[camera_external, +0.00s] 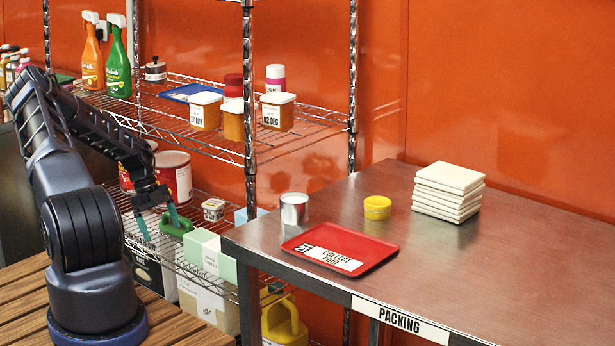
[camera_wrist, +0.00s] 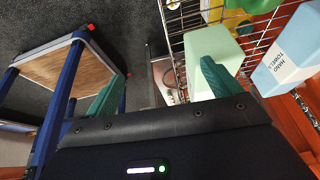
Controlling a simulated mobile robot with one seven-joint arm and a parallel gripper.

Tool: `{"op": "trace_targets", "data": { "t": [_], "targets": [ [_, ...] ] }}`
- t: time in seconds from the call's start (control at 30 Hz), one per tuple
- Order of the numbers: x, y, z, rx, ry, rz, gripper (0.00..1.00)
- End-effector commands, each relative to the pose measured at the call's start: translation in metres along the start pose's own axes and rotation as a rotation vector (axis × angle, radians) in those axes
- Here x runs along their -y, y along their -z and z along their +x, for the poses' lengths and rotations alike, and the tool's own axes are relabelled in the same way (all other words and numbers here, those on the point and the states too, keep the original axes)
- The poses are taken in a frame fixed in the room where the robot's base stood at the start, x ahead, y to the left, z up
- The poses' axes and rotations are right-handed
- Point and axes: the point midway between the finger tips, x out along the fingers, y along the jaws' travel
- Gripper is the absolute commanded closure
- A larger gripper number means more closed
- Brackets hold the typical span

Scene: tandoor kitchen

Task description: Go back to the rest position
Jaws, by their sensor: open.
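My gripper (camera_external: 158,226) hangs at the lower shelf's front left in the external view, fingers pointing down. Whether a finger touches anything is unclear.
The wire rack's upper shelf (camera_external: 205,142) holds tubs and spray bottles above and beside my arm. Red-labelled cans (camera_external: 176,178) stand behind my gripper. A hand towels box (camera_wrist: 290,48) is on the right. The packing table (camera_external: 450,270) carries a red tray (camera_external: 372,262).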

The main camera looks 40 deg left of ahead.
Motion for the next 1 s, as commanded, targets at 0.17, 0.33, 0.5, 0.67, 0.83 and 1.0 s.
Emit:
{"op": "trace_targets", "data": {
  "t": [0.17, 0.33, 0.5, 0.67, 0.83, 1.0],
  "targets": [
    [-0.056, 0.000, -0.018, 0.071, -0.104, -0.056, 0.10],
    [-0.090, 0.013, -0.045, 0.138, -0.173, -0.125, 0.10],
    [-0.084, 0.049, -0.082, 0.209, -0.204, -0.198, 0.10],
    [-0.073, 0.089, -0.115, 0.277, -0.213, -0.272, 0.10],
    [-0.066, 0.129, -0.146, 0.343, -0.209, -0.346, 0.10],
    [-0.060, 0.167, -0.173, 0.399, -0.192, -0.415, 0.10]
  ]
}}
